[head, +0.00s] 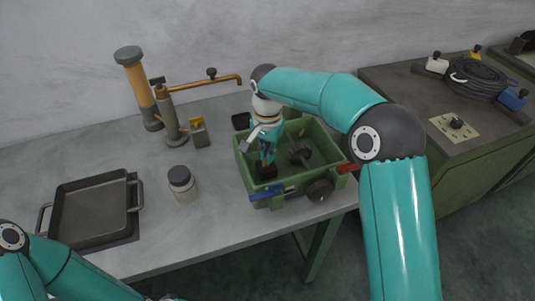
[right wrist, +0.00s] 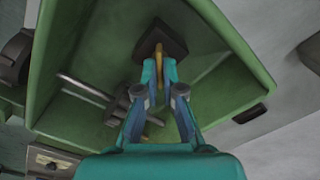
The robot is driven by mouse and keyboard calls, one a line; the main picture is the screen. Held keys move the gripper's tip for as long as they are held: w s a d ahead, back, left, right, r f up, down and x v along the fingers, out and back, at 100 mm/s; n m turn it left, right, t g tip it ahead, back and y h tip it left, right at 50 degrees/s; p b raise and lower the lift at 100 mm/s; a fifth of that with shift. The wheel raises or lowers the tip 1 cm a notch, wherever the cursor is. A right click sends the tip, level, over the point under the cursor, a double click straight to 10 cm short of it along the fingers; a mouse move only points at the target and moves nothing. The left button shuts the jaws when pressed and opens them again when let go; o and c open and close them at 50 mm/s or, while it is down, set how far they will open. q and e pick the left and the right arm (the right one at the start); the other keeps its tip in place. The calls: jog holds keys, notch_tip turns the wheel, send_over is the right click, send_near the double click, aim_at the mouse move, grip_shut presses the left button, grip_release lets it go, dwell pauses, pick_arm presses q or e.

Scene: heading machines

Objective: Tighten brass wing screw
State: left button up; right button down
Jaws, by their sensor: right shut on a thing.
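My right gripper (head: 266,160) reaches down into the open green box-shaped machine (head: 325,139) on the bench. In the right wrist view its fingertips (right wrist: 159,72) are closed on the brass wing screw (right wrist: 158,56). The screw stands against a dark block (right wrist: 160,38) inside the green box. In the head view the dark block (head: 266,171) shows below the fingers, and the gripper hides the screw. How far the screw is turned cannot be told. My left arm comes in at the lower left of the head view, but its gripper is not visible.
Inside the green box, a dark shaft part (head: 300,154) lies right of the gripper. A blue handle (head: 267,194) and dark knob (head: 320,190) are on its front. A jar (head: 183,184), black tray (head: 90,211) and brass-piped pump (head: 172,118) stand left. Bench between them is clear.

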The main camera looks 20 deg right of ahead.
jog(key=m, duration=0.4)
jog(key=shift+s+f+b, duration=0.25)
jog(key=shift+f+b, duration=0.1)
jog(key=shift+m, duration=2)
jog(key=shift+b, duration=0.3)
jog(key=c, duration=1.3)
grip_release()
jog(key=shift+w+r, duration=0.1)
jog(key=shift+r, duration=0.1)
